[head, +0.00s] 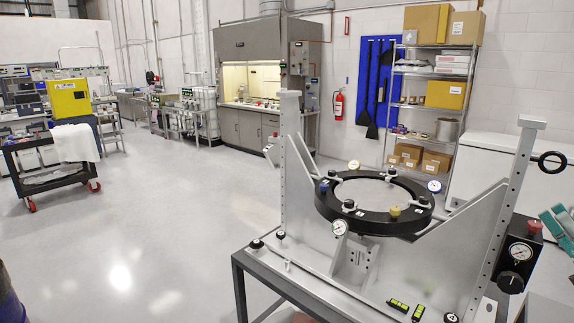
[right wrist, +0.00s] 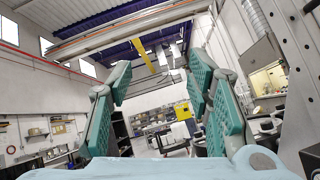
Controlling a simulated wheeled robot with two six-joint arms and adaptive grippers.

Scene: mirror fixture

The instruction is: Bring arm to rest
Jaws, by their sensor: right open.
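The mirror fixture (head: 310,190) stands on a grey metal bench at the right of the head view. Its black ring (head: 375,222) lies flat between the upright plates, with knobs and small dials around it. My right gripper (head: 560,229) shows as teal fingers at the right edge of the head view, to the right of the fixture and apart from it in the picture. In the right wrist view its two teal fingers (right wrist: 162,74) are spread with nothing between them. My left gripper is not in view.
A dial box (head: 517,250) is on the fixture's right post, close to my right gripper in the picture. Two small yellow-green levels (head: 408,309) lie at the fixture's front. A black cart (head: 50,165) stands at the far left. The floor between is clear.

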